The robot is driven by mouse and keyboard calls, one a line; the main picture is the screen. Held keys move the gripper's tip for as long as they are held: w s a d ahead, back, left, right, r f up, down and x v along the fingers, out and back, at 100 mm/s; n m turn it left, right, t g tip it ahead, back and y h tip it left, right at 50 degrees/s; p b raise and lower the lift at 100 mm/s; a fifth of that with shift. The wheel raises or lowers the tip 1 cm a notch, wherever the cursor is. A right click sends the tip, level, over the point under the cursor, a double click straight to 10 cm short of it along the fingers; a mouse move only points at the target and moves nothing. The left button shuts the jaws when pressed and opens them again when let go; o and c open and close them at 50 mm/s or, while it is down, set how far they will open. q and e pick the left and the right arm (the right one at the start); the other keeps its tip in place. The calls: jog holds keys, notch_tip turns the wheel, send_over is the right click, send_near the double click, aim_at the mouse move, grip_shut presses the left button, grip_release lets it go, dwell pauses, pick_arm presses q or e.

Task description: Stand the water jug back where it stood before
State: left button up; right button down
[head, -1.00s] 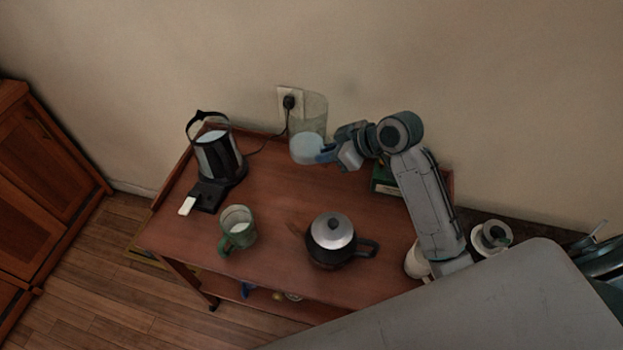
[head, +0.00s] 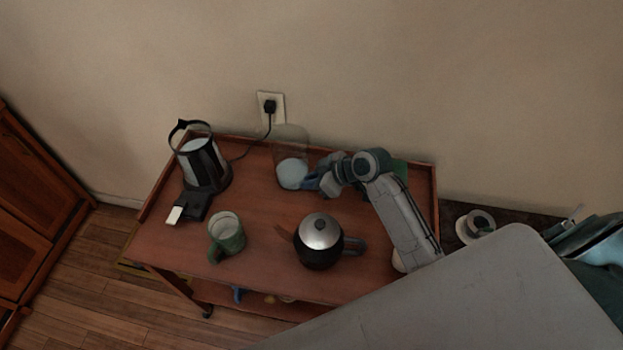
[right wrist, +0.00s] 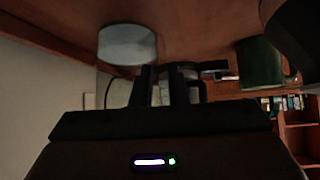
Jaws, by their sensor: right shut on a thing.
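The water jug (head: 291,146) is a clear, see-through vessel with pale water in its lower part. It is upright at the back of the wooden trolley top, below and right of the wall socket. My right gripper (head: 311,181) reaches it from the right and is shut on its lower side. I cannot tell whether the base touches the wood. In the right wrist view, which is upside down, the jug's pale round water (right wrist: 127,45) shows beside the dark fingers (right wrist: 162,85). My left gripper is not in view.
The trolley (head: 262,205) has a raised back rim. A black-and-glass kettle (head: 203,163) stands left, its cord running to the socket (head: 270,106). A green mug (head: 226,238) and a black pot with a silver lid (head: 319,232) stand in front. Bare wood lies between them.

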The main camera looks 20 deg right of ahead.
jog(key=c, duration=1.4)
grip_release()
jog(key=shift+r, duration=0.1)
jog(key=b+v, duration=0.1)
jog(key=v, duration=1.1)
